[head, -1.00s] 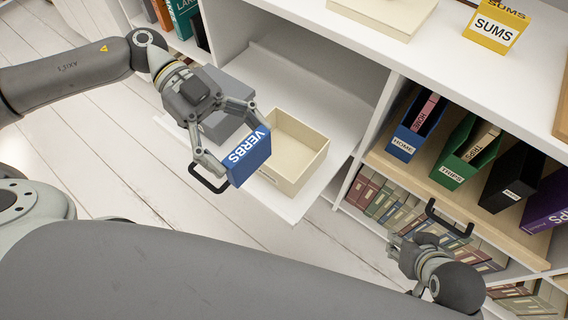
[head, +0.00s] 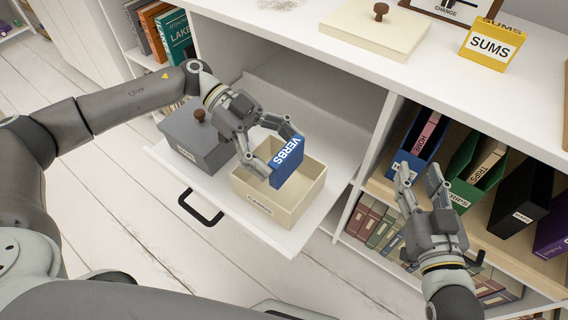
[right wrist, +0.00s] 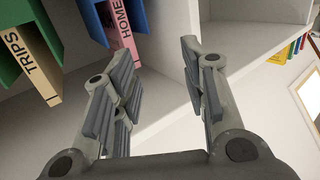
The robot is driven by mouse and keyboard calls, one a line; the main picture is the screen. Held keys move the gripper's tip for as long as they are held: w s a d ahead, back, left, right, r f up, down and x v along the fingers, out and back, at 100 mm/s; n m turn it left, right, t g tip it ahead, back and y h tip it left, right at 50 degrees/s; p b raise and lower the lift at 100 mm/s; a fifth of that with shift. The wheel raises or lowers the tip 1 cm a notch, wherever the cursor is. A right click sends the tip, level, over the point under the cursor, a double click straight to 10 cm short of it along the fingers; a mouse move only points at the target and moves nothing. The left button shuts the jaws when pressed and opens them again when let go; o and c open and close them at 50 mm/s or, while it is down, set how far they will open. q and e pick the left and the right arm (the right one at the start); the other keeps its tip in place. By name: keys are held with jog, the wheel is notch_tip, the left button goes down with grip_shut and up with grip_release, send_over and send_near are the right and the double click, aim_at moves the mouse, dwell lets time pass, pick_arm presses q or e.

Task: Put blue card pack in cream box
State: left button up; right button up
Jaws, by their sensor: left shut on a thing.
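The blue card pack (head: 287,162), lettered VERBS, is held upright by my left gripper (head: 272,155), which is shut on it. The pack is over the open cream box (head: 300,199), and its lower end appears to be within the rim; whether it touches the floor of the box I cannot tell. The cream box stands in the pulled-out white drawer. My right gripper (head: 420,180) is open and empty in front of the file shelf; its spread fingers also show in the right wrist view (right wrist: 160,85).
A grey lidded box (head: 193,135) stands left of the cream box in the drawer (head: 275,236). A cream lid with a knob (head: 360,32) and a yellow SUMS pack (head: 490,42) are on the desk top. Blue, green and black files (head: 518,196) fill the right shelf.

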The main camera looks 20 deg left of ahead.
pick_arm(q)
jog(key=f+b, duration=0.1)
jog(key=f, duration=0.1)
jog(key=w+f, duration=0.1)
jog(key=w+f+b, duration=0.1)
jog(key=f, duration=0.1)
jog(key=shift+d+f+b, duration=0.3)
jog(key=shift+d, duration=0.05)
pick_arm(e)
jog(key=s+r+t+y, duration=0.2)
jog(key=r+t, duration=0.5)
jog(key=r, duration=0.5)
jog(key=shift+s+a+t+y, duration=0.4)
jog(key=shift+s+a, duration=0.05)
jog(key=shift+s, duration=0.15)
pick_arm(q)
jog(key=shift+f, duration=0.2)
pick_arm(e)
jog(key=shift+w, duration=0.1)
pick_arm(q)
jog(key=shift+f, duration=0.4)
jog(key=o, duration=1.1)
pick_arm(e)
jog(key=shift+w+f+g, duration=0.3)
jog(key=shift+f+g, duration=0.2)
pick_arm(q)
jog(key=shift+r, duration=0.1)
